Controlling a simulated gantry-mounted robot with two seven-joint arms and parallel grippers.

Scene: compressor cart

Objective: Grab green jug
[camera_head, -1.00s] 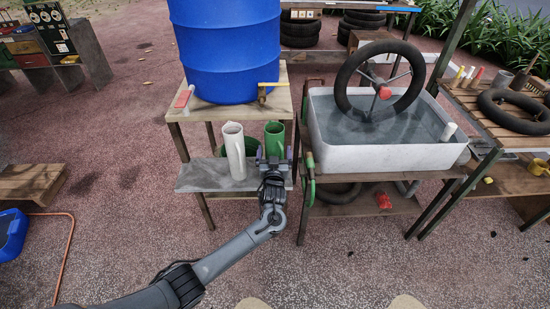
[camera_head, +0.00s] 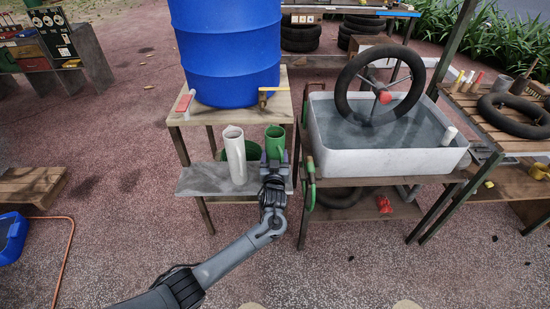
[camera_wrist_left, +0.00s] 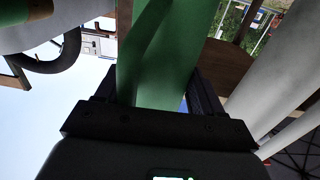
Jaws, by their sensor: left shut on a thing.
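The green jug (camera_head: 275,138) stands upright on the grey lower shelf (camera_head: 205,182) of the barrel stand, in the head view. My left gripper (camera_head: 275,157) is at the near side of the jug, shut on it and hiding its lower part. In the left wrist view the green jug (camera_wrist_left: 165,50) fills the space between the two dark fingers. My right gripper is not in view.
A blue barrel (camera_head: 225,50) stands on the wooden top above the shelf. A white water tub (camera_head: 385,160) with a wheel (camera_head: 350,95) is close on the right. A green-handled hose (camera_head: 309,178) hangs beside the shelf.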

